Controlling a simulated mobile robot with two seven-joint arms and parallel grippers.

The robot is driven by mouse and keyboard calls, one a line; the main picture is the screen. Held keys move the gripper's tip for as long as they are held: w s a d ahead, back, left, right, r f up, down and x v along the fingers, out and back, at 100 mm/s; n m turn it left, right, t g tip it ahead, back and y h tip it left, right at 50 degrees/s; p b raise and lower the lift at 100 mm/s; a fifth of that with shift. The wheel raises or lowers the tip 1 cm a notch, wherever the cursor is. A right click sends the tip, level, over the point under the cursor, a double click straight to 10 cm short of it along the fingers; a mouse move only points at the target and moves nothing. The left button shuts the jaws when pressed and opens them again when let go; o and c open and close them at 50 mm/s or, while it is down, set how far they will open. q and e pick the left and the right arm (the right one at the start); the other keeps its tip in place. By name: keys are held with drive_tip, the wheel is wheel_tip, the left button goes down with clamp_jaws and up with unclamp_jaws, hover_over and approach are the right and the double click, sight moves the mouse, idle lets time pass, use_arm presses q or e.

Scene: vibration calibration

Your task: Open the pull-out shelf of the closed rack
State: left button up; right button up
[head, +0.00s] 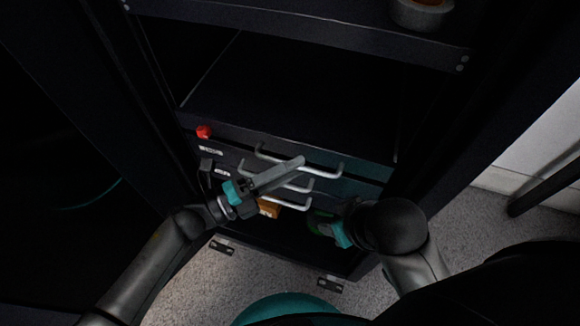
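The dark rack (280,103) fills the middle of the head view. Its lower front has stacked flat units with U-shaped light grey handles. The top handle (327,174) spans the upper front, and a lower handle (294,207) sits beneath it. My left gripper (300,161) reaches in from the left, its long grey fingers in front of the top handle. Its fingers overlap in this view, so I cannot tell their gap or whether they touch the handle. My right gripper (322,224) is low at the right, its fingers mostly hidden behind its own wrist.
A red knob (204,132) is on the rack front's left side. An orange item (268,207) shows below the handles. A round grey container (422,14) stands on the upper shelf. Speckled floor (215,285) lies in front; a pale wall (535,150) is at right.

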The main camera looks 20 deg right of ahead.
use_arm(q)
clamp_jaws()
idle(1.2)
